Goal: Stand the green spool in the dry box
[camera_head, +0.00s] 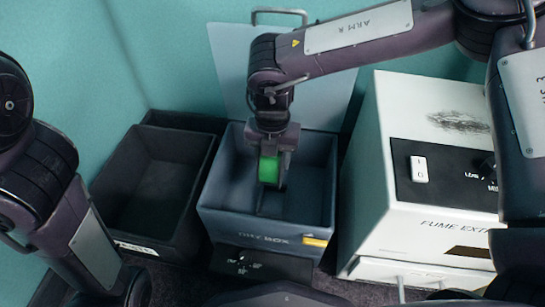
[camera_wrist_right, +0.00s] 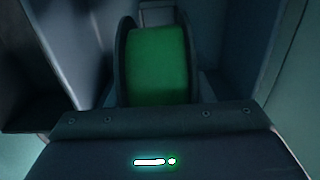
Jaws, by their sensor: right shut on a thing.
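The green spool (camera_head: 269,170) is inside the opening of the dry box (camera_head: 222,212), below my right gripper (camera_head: 271,168). My right gripper is shut on the spool and points down into the box. In the right wrist view the green spool (camera_wrist_right: 156,65) shows between two dark flanges, at the gripper's edge. Whether the spool touches the box floor cannot be told. The dry box is blue-grey, with its lid (camera_head: 232,75) raised behind it. My left arm is at the left, its gripper not in view.
A dark empty bin (camera_head: 150,195) stands left of the dry box. A white fume extractor (camera_head: 365,170) stands close on the right. A dark control panel (camera_head: 262,264) is in front of the box. A teal wall is behind.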

